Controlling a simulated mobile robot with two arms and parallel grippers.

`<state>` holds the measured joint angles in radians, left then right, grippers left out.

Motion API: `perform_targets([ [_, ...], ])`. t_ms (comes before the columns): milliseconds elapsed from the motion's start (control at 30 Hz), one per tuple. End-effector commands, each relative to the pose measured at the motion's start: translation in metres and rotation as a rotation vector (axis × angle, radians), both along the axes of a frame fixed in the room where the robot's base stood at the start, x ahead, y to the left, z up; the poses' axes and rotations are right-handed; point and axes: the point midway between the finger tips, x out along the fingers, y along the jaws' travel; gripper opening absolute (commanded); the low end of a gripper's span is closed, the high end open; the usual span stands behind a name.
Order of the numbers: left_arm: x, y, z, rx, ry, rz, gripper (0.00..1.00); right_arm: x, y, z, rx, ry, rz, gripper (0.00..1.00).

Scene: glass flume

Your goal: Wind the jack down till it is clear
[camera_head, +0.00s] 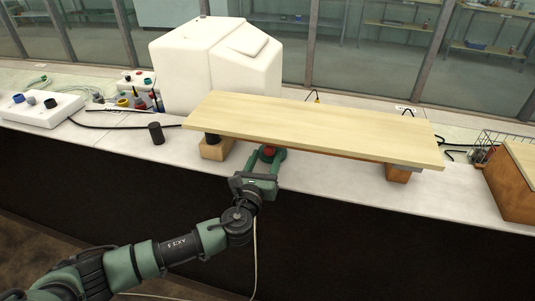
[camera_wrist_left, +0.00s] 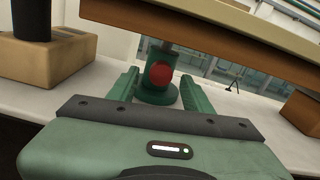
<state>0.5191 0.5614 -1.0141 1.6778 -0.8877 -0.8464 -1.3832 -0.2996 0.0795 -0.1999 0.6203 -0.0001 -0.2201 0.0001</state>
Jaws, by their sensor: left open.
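The jack (camera_wrist_left: 157,95) is a green body with a round red knob (camera_wrist_left: 160,74) on its front and a thin grey stem above. It stands on the white bench under a pale wooden board (camera_head: 310,125). The stem reaches up to the board's underside; I cannot tell whether it touches. In the head view the board mostly hides the jack, and the red knob (camera_head: 270,150) shows at its front edge. My left gripper (camera_head: 265,158) is open, its fingers on either side of the knob in the left wrist view (camera_wrist_left: 159,80). My right gripper is not in view.
The board rests over a wooden block with a black post (camera_head: 215,149) at left and another block (camera_head: 398,174) at right. A black cylinder (camera_head: 156,133) stands left of them. A white tank (camera_head: 205,65) stands behind. A wooden box (camera_head: 512,180) is at far right.

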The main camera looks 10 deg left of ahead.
Motion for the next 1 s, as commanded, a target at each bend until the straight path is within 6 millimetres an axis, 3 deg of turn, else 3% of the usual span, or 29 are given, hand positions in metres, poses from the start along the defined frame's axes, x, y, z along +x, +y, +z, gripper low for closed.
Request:
perform_targets([
  [133,0.014,-0.001,0.0,-0.001,0.001,-0.001,0.5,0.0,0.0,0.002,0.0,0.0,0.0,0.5],
  [433,0.017,-0.001,-0.001,-0.002,0.002,-0.001,0.5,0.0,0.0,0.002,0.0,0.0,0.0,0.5],
  [467,0.017,-0.001,-0.001,-0.003,0.002,-0.001,0.47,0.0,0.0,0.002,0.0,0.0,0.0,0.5],
  [633,0.017,-0.001,-0.001,-0.003,0.002,-0.001,0.0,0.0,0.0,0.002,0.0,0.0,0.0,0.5],
  [1000,0.017,-0.001,-0.001,-0.048,0.003,-0.001,0.0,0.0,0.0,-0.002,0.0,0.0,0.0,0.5],
])
